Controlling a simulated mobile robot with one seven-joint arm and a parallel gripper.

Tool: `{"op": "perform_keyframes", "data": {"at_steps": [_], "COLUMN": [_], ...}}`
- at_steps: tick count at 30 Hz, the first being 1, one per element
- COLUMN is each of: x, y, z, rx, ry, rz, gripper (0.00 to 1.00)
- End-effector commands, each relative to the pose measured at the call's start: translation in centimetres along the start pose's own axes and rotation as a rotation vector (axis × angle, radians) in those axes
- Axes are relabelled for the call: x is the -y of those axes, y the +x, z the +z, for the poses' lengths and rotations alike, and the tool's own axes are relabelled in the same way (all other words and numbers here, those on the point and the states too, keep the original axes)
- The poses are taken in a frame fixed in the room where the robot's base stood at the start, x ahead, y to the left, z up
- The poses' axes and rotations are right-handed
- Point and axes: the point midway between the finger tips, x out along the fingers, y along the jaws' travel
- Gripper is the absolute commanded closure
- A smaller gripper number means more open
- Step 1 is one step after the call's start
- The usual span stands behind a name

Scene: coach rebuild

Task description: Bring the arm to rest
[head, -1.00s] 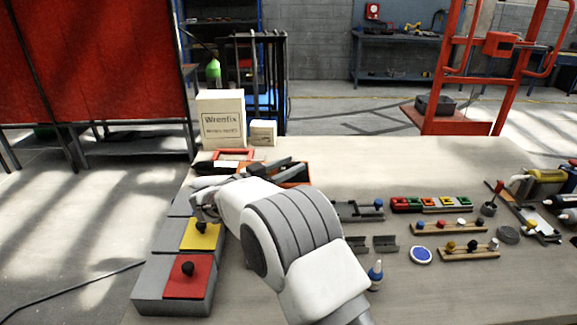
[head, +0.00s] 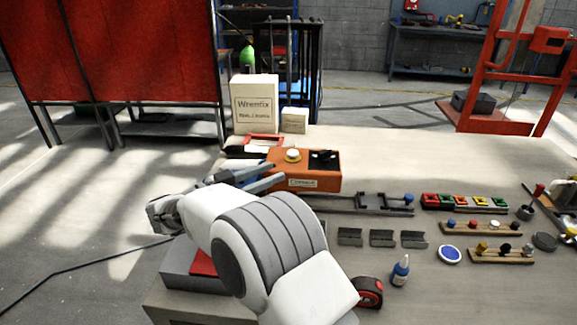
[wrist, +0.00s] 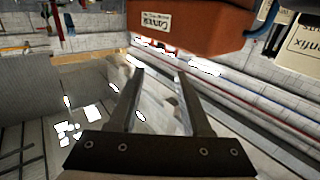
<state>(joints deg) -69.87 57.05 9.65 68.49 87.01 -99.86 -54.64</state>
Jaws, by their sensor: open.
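My gripper (head: 277,173) shows in the head view as two grey fingers behind my white arm, in front of an orange box (head: 326,170). In the wrist view, my gripper (wrist: 159,73) is open, with its two fingers apart and nothing between them. The orange box (wrist: 190,25) with a white label stands beyond the fingertips in that view. I cannot tell the exact gap to it. My arm reaches across the left side of the workbench (head: 400,160) and partly covers what lies there.
A grey block (head: 190,262) with a red plate (head: 203,263) is partly hidden under my arm. Cartons (head: 255,105) stand behind the orange box. A glue bottle (head: 400,271) and a red-and-black tape measure (head: 369,293) are close on the arm's right. The bench's back right is clear.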

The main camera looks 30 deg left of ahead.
Motion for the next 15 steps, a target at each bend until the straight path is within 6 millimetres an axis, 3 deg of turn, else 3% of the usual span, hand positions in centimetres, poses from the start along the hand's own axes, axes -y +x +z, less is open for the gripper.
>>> {"op": "perform_keyframes", "data": {"at_steps": [6,15], "x": [0.0,0.0], "y": [-1.9,-2.1], "z": [0.1,0.0], "rx": [0.001,0.0], "ry": [-0.001,0.0], "rz": [0.0,0.0], "gripper": [0.51,0.51]}}
